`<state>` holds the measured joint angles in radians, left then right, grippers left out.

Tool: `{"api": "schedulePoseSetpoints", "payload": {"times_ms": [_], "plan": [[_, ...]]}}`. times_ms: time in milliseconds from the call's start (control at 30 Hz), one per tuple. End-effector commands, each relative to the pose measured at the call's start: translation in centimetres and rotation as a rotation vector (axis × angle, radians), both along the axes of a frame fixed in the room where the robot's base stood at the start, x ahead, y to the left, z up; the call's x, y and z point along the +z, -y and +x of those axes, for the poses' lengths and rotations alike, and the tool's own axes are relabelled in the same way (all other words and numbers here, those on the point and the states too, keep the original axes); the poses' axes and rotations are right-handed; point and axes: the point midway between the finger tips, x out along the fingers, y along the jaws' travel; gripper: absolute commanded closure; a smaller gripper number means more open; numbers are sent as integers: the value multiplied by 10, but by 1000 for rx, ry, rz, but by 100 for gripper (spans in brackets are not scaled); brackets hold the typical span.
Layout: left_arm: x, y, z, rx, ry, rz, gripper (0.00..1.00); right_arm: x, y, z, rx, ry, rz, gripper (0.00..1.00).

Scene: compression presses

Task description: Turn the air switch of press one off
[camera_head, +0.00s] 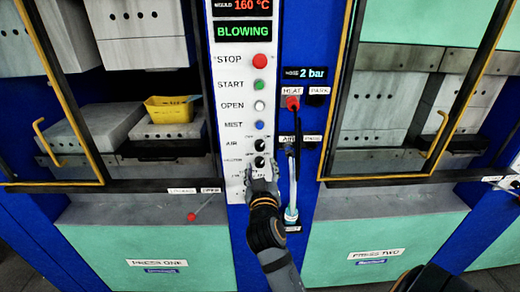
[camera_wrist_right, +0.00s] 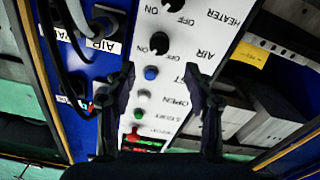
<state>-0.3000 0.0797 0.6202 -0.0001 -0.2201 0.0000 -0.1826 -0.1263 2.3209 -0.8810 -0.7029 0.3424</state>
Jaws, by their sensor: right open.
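The air switch of press one is a black rotary knob (camera_head: 260,144) beside the AIR label on the white control panel, above the similar heater knob (camera_head: 259,161). My right gripper (camera_head: 262,180) is just below the heater knob, open and empty. In the right wrist view the panel appears upside down; the air knob (camera_wrist_right: 159,43) lies beyond the gap between my two fingertips (camera_wrist_right: 163,74). An OFF label is beside it. I cannot tell exactly which way the knob points. The panel display (camera_head: 243,31) reads BLOWING. My left gripper is not in view.
Above the knobs are the blue mist button (camera_head: 259,125), white open button (camera_head: 259,105), green start button (camera_head: 259,85) and red stop button (camera_head: 262,61). A hose (camera_head: 292,180) hangs right of the panel. A yellow container (camera_head: 170,109) sits inside press one.

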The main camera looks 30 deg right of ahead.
Motion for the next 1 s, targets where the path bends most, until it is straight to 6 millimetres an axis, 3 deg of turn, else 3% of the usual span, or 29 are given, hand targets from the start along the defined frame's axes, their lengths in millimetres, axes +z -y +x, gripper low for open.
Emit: {"api": "schedulePoseSetpoints", "payload": {"times_ms": [300, 500, 867, 1000], "plan": [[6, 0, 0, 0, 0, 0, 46, 3, 33, 53, 0, 1, -8, 46], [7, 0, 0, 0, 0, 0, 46, 1, 47, 77, 0, -1, -3, 46], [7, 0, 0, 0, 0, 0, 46, 0, 51, 82, 1, -1, -1, 46], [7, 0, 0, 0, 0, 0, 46, 0, 51, 82, 1, -1, -1, 65]]}}
